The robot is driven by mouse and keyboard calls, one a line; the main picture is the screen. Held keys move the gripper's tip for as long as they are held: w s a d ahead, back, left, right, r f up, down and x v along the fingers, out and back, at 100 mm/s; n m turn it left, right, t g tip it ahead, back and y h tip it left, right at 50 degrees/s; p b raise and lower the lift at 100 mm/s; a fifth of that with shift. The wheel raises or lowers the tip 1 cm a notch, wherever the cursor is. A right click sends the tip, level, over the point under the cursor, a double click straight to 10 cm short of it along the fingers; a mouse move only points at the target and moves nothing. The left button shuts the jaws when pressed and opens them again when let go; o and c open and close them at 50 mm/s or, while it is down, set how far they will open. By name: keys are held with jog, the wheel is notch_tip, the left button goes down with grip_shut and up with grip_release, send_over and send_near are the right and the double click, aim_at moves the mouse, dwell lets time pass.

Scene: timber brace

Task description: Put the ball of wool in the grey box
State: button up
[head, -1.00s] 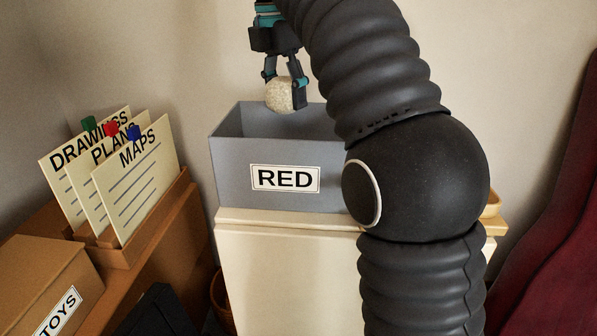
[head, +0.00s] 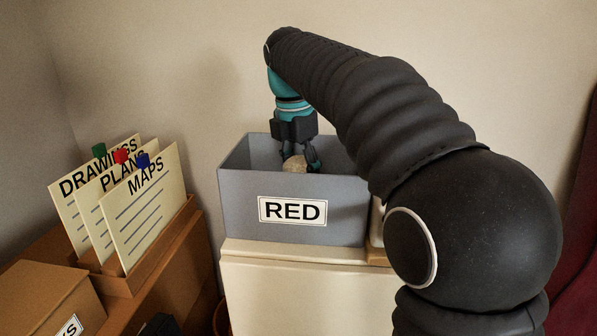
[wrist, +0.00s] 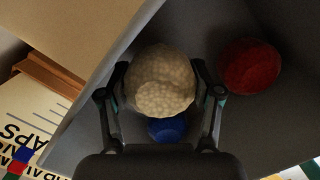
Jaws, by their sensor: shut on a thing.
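The ball of wool (head: 294,164) is cream and knobbly. It also shows in the wrist view (wrist: 160,80), between the two fingers of my gripper (head: 300,160). My gripper is shut on it and holds it inside the opening of the grey box (head: 240,205), which bears a "RED" label. The front wall hides the ball's lower part in the head view. In the wrist view, a red ball (wrist: 250,66) lies in the box to the right, and a blue ball (wrist: 168,128) shows just below the wool. Whether the wool touches the box floor cannot be told.
The box stands on a cream cabinet (head: 290,285). At left, a brown holder (head: 130,275) carries cards marked DRAWINGS, PLANS and MAPS, with a cardboard box (head: 45,295) in front. A wall stands close behind the grey box.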

aim_at(295, 161)
jog(key=shift+f, duration=0.2)
jog(key=shift+f, duration=0.65)
jog(key=o, duration=1)
jog(key=r, duration=0.8)
jog(key=s+a+r, duration=0.1)
jog(key=r, duration=0.4)
jog(key=shift+a, duration=0.1)
